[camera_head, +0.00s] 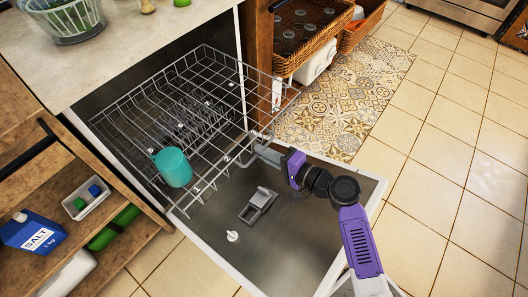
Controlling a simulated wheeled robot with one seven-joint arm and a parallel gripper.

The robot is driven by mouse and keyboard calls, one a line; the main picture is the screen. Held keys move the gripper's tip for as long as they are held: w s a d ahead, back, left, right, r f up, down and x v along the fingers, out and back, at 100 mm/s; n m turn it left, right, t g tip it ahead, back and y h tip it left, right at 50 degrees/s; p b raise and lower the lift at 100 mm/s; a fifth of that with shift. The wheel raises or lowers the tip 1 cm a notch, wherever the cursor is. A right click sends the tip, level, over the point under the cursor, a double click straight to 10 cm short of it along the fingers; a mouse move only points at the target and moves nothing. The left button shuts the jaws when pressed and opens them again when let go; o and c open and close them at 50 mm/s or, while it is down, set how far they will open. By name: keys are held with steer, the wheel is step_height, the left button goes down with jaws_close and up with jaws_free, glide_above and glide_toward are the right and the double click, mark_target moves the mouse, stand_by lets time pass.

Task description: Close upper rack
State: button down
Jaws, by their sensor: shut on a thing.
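The upper rack (232,120) is a grey wire rack pulled out of the dishwasher, above its lowered door (300,248). A teal mug (174,167) stands in the rack's front left part. My gripper (256,153) is at the rack's front edge, right of the mug, shut on the rack's wire rim. The fingertips are small in this view and partly merge with the wires.
The counter (130,42) lies above the rack's rear left. Open shelves at left hold a salt box (33,232) and a small white tray (88,200). A wicker basket (310,45) stands at the back right. Tiled floor at right is clear.

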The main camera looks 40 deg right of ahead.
steer(key=shift+w, duration=0.1)
stand_by(0.8)
steer(key=b, duration=0.7)
glide_toward(186, 110)
steer(key=w, duration=0.2)
steer(key=w+a+r, duration=0.1)
steer(key=w, duration=0.2)
steer(key=w+a+r, duration=0.1)
steer(key=w, duration=0.2)
steer(key=shift+r, duration=0.15)
steer(key=shift+w+a+r, duration=0.15)
steer(key=shift+w+a, duration=0.1)
steer(key=shift+w, duration=0.5)
steer(key=c, duration=1.5)
jaws_free()
steer(key=shift+c, duration=0.2)
steer(key=shift+s, duration=0.1)
steer(key=p+v, duration=0.3)
steer(key=v, duration=0.4)
steer(key=shift+s+d+p, duration=0.15)
steer(key=shift+s+p, duration=0.15)
